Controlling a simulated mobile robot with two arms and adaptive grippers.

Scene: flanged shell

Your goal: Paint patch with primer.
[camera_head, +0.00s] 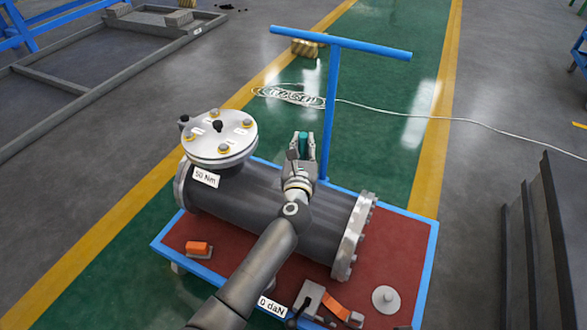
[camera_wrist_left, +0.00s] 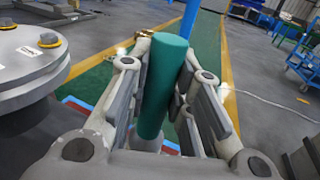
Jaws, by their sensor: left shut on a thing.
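My left gripper (camera_head: 302,145) is shut on a teal cylinder (camera_head: 303,142), above the far side of the grey flanged shell (camera_head: 268,207). My right gripper is out of view.
The shell rests on a cart with a red top (camera_head: 400,240) and blue rim. An orange item (camera_head: 197,248), an orange-and-grey tool (camera_head: 335,303) and a grey disc (camera_head: 385,299) lie on it. A blue T-shaped post (camera_head: 332,110) rises behind. Dark panels (camera_head: 545,225) stand right.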

